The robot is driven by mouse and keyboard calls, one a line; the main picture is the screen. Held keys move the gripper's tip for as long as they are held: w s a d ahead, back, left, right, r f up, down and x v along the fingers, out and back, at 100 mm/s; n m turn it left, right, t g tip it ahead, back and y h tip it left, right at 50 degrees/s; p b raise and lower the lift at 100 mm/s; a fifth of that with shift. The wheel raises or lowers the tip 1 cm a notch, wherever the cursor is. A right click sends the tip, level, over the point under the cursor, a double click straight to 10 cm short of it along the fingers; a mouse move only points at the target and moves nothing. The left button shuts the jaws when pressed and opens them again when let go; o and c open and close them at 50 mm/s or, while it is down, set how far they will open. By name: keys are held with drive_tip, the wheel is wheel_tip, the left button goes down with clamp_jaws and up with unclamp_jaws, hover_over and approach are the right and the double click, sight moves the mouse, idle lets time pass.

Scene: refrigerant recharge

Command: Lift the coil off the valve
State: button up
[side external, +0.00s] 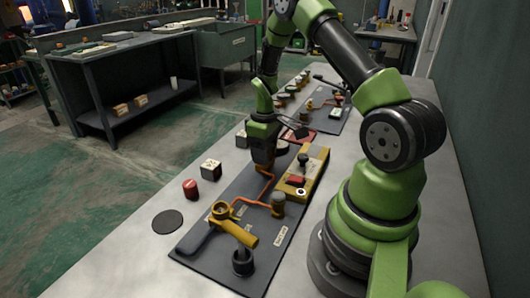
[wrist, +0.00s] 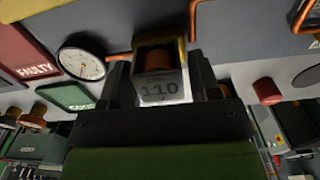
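The coil (wrist: 159,62) shows in the wrist view as a yellow-framed block with a copper-coloured core and a pale face marked 110. My gripper (wrist: 160,88) has one dark finger on each side of it, and both appear to touch it. In the side external view my gripper (side external: 262,158) points down over the dark board (side external: 228,190), beside the yellow box. The coil is mostly hidden behind the fingers there. The valve is hidden under the coil and gripper, and I cannot tell whether the coil is still seated on it.
A yellow box (side external: 318,165) stands close to the right of my gripper. Orange pipe (side external: 262,203) runs to a yellow-handled fitting (side external: 238,231). A red cylinder (side external: 191,189) and a marked block (side external: 211,170) stand left of the board. A red FAULTY tray (wrist: 20,50) and gauge (wrist: 80,63) are nearby.

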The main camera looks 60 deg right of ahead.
drive_tip(key=c, duration=0.6)
